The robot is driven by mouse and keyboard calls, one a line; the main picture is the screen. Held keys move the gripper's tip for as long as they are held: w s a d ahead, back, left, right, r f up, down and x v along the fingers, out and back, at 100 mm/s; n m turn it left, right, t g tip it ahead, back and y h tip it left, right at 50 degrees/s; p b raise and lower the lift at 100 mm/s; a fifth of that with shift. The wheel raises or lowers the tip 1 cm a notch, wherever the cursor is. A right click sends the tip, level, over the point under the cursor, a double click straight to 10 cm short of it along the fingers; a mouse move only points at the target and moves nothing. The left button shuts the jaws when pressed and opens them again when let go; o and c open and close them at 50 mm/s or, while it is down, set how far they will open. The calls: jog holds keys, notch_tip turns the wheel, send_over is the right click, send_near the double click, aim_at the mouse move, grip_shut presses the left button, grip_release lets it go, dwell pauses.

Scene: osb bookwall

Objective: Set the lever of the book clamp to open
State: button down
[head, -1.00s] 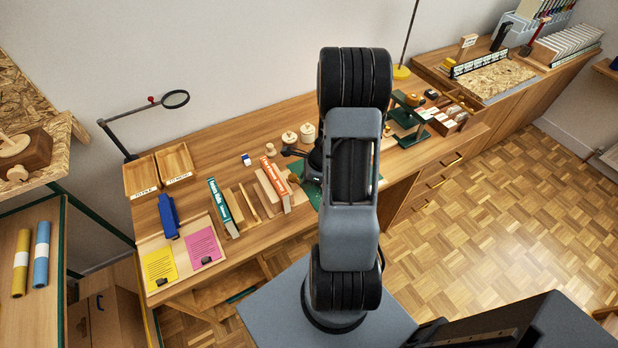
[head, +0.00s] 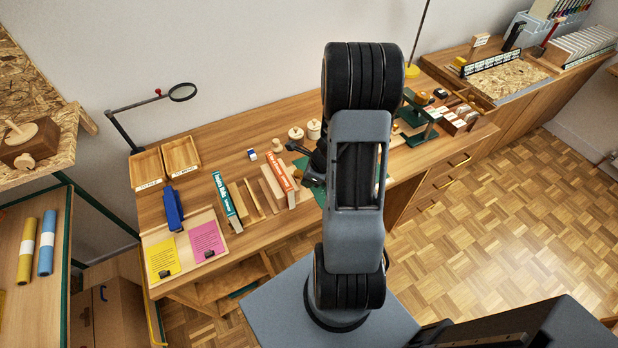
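I cannot make out a book clamp or its lever for certain. A green stand-like device (head: 418,118) stands on the bench right of my arm and may be it; no lever position can be read. My gripper (head: 301,150) is only partly seen, as dark parts at the left side of my arm, over the bench by the green mat (head: 318,192). My arm hides most of it and part of the mat. Whether its fingers are apart cannot be seen.
An orange book (head: 281,173) and a teal book (head: 227,201) stand among wooden slats left of my gripper. Round wooden pots (head: 314,129) stand behind it.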

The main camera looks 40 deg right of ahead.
jog(key=c, duration=1)
grip_release()
jog(key=shift+r, duration=0.15)
jog(key=p+v, duration=0.2)
jog(key=v, duration=1.1)
jog(key=shift+s+d+r, duration=0.1)
jog(key=shift+r, duration=0.1)
